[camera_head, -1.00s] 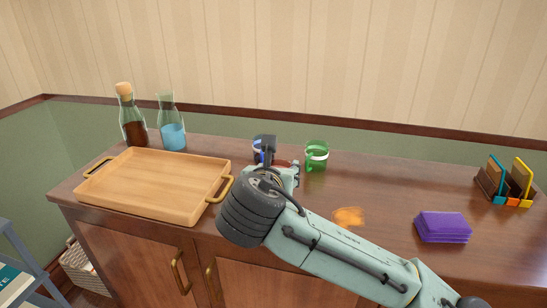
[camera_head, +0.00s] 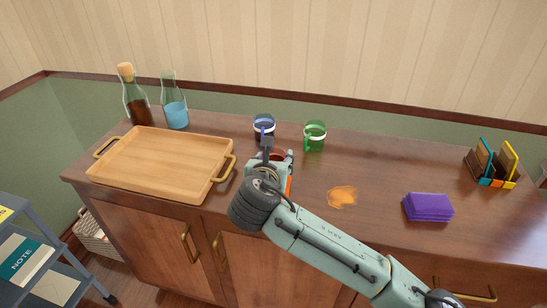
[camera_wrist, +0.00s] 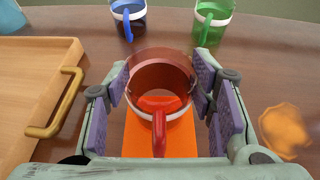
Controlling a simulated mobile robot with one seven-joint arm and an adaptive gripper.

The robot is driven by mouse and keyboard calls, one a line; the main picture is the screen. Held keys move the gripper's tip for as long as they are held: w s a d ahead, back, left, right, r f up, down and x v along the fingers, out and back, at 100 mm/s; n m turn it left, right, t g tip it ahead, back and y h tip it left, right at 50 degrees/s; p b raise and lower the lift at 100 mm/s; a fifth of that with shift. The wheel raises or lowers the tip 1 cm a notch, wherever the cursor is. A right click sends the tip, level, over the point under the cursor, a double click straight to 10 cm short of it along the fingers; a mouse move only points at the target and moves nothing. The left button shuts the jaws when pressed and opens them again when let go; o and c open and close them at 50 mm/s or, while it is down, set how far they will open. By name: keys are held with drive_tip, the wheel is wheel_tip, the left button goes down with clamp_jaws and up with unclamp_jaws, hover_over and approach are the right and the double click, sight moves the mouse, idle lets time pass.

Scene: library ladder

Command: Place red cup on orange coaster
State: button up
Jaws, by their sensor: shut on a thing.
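The red cup (camera_wrist: 162,85) has a clear rim, a white band and a red handle toward the wrist camera. My gripper (camera_wrist: 166,92) is shut on it, with purple pads on both sides. The orange coaster (camera_wrist: 137,140) is a flat square under the cup in the wrist view. Whether the cup's base touches it is hidden. In the head view my gripper (camera_head: 270,160) covers most of the cup; its red top (camera_head: 277,154) shows behind the fingers. Only a sliver of the coaster (camera_head: 289,185) shows beside my arm.
A blue cup (camera_head: 264,126) and a green cup (camera_head: 315,136) stand behind. The wooden tray (camera_head: 160,183) is on the left, with two bottles behind it. An orange spill (camera_head: 342,196) and purple stack (camera_head: 428,207) lie right. An organizer (camera_head: 490,165) stands far right.

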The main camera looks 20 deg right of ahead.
drive_tip(key=shift+f+b, duration=0.2)
drive_tip(key=shift+b, duration=0.1)
drive_tip(key=o, duration=1.3)
drive_tip(key=shift+r, duration=0.1)
